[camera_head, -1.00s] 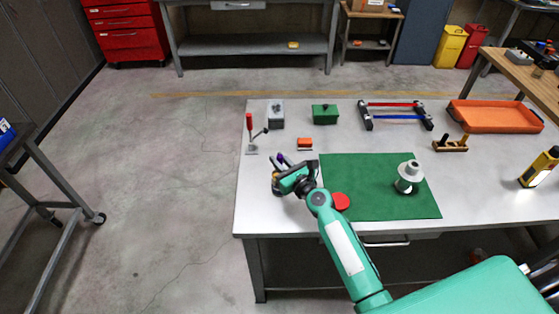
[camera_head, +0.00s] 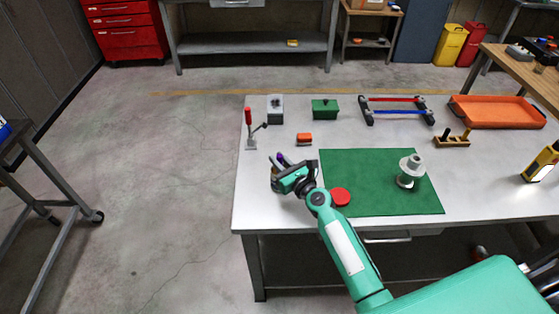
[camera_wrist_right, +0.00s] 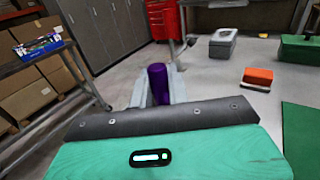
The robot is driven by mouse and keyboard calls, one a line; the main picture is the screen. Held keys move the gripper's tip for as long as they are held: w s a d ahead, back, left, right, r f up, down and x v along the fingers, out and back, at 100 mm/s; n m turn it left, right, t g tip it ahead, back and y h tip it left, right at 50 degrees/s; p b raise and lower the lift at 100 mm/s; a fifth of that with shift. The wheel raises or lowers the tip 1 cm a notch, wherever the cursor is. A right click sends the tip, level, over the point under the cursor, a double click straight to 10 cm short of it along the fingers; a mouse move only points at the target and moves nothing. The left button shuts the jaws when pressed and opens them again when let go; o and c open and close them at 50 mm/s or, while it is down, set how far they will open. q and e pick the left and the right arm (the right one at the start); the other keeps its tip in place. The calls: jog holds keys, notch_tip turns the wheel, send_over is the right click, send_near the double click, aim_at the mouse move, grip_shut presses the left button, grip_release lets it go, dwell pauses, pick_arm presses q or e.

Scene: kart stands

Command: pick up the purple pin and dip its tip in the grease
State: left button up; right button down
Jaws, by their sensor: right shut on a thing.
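My right gripper (camera_head: 283,176) is over the left part of the bench, left of the green mat. In the right wrist view it is shut on the purple pin (camera_wrist_right: 158,86), which stands up between the two grey fingers. In the head view the pin (camera_head: 280,158) shows only as a small purple end beyond the gripper. Its tip is hidden, and I cannot tell whether it is clear of the bench. A red round piece (camera_head: 340,197) lies at the mat's left edge. I cannot make out which thing holds the grease. My left gripper is out of view.
The green mat (camera_head: 380,160) carries a grey-white flanged part (camera_head: 411,167).

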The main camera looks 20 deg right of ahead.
aim_at(280, 156)
jog(key=shift+f, duration=0.1)
jog(key=shift+f+b, duration=0.4)
jog(key=shift+s+f, duration=0.1)
dwell(1.1)
notch_tip(280, 156, up, 7)
jog(key=p, duration=0.7)
dwell(0.4)
dwell(0.5)
